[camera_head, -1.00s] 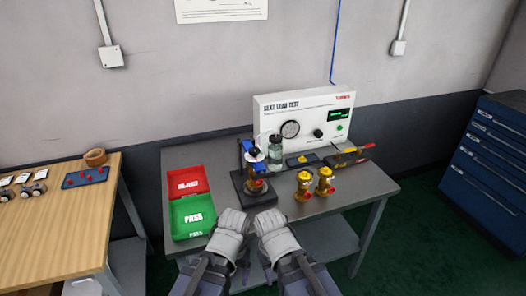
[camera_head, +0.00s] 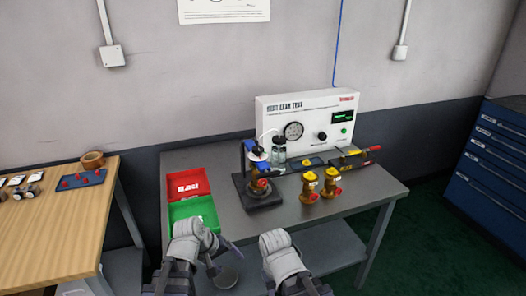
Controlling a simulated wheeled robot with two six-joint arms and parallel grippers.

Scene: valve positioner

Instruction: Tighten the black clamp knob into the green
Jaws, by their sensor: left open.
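The test panel (camera_head: 335,110) has a gauge, a black knob and a green button. Two brass valves (camera_head: 309,188) (camera_head: 331,184) stand right of the fixture. Red (camera_head: 187,172) and green (camera_head: 193,208) trays lie at left.

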